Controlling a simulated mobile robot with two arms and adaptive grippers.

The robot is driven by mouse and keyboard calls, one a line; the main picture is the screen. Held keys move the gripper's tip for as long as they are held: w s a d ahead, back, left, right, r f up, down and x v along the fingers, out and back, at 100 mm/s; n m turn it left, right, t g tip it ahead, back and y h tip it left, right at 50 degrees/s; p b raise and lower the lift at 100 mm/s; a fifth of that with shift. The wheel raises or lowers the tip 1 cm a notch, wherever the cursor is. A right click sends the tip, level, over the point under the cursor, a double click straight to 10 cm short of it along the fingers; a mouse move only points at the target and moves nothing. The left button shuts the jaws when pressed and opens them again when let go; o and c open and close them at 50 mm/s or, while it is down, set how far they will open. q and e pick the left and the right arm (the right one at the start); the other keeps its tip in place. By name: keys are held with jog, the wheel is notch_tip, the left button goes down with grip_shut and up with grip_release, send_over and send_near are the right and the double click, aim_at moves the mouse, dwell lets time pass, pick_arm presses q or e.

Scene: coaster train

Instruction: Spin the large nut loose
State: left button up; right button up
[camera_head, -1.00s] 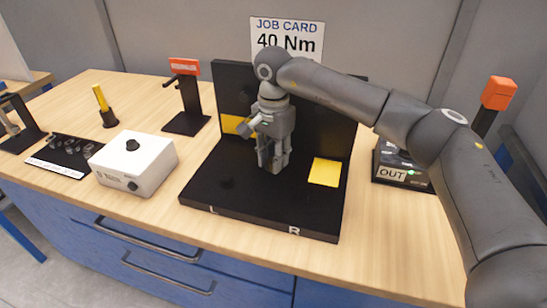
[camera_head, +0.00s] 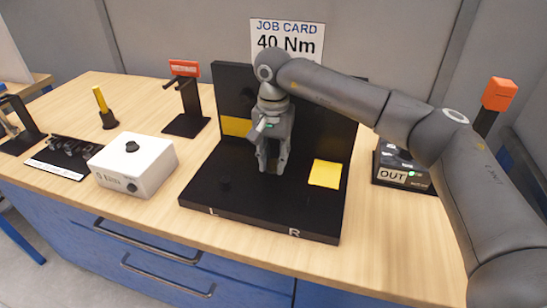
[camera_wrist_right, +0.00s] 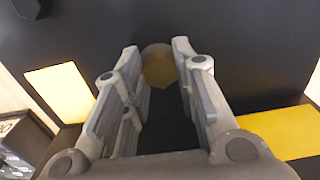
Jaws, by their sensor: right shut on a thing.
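My right gripper (camera_head: 272,167) points down over the black fixture (camera_head: 250,212), in front of its upright back panel. In the right wrist view, a brownish, faceted nut (camera_wrist_right: 158,66) sits between the fingertips of the gripper (camera_wrist_right: 157,52), and they are shut on it. The head view hides the nut behind the fingers. What the nut is seated on is hidden. My left gripper is in neither current view.
Yellow patches (camera_head: 325,173) mark the fixture. A white box (camera_head: 135,165) stands to the left, an OUT box (camera_head: 398,172) to the right. The bench front is clear.

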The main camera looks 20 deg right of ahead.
aim_at(273, 162)
jog(key=shift+f, duration=0.1)
jog(key=o, duration=1)
notch_tip(273, 162, up, 12)
jog(key=shift+r, duration=0.1)
